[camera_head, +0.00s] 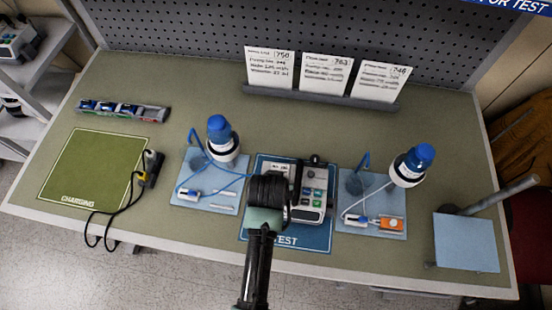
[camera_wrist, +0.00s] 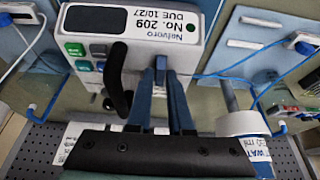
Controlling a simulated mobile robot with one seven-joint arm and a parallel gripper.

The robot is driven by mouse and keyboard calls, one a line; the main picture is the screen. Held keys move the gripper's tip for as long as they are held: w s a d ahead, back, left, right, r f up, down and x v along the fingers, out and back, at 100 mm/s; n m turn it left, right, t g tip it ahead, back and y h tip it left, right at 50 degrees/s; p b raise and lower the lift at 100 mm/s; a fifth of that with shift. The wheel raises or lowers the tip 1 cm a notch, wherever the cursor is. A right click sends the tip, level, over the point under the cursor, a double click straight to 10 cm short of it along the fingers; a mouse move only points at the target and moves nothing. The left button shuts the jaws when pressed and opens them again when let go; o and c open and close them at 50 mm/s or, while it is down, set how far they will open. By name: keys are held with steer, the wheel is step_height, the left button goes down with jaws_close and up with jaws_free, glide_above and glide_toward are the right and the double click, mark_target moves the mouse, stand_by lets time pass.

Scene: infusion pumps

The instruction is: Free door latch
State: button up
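The infusion pump (camera_head: 313,205) stands on the dark blue TEST mat (camera_head: 318,243), to the right of my arm in the head view. In the wrist view its light casing (camera_wrist: 203,50) appears upside down with the label "No. 209, DUE 10/27". It has a dark screen, coloured buttons and a black curved part (camera_wrist: 116,75) on its side. My gripper (camera_wrist: 162,72) has its blue-grey fingers close together beside the casing, right of the black part. The fingertips overlap the casing's edge, and I cannot tell whether they touch or hold anything. I cannot make out the door latch for certain.
Blue-capped bottles stand on the left pale mat (camera_head: 207,205) and right pale mat (camera_head: 385,225), with tubing around them. The charging mat (camera_head: 95,165) and black cable (camera_head: 128,185) lie left. Cards (camera_head: 325,75) stand behind. A blue panel (camera_head: 466,243) is at the right edge.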

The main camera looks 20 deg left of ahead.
jaws_close()
steer(key=shift+n, duration=0.3)
steer(key=n, duration=0.2)
steer(key=n+y+p, duration=0.1)
steer(key=shift+w+d+r+n+g+y, duration=0.1)
steer(key=shift+n+g+y, duration=0.2)
steer(key=shift+n+g, duration=0.1)
steer(key=n+g+y, duration=0.1)
steer(key=n, duration=0.3)
steer(key=shift+w+n, duration=0.1)
steer(key=shift+n, duration=0.2)
steer(key=n+g, duration=0.1)
steer(key=n, duration=0.1)
steer(key=n+b, duration=0.1)
steer(key=n, duration=0.1)
steer(key=shift+w+d+g+y, duration=0.1)
steer(key=shift+g+y, duration=0.3)
steer(key=shift+n+g+b, duration=0.9)
steer(key=shift+n+b, duration=0.3)
steer(key=shift+n, duration=1.3)
steer(key=o, duration=0.5)
jaws_free()
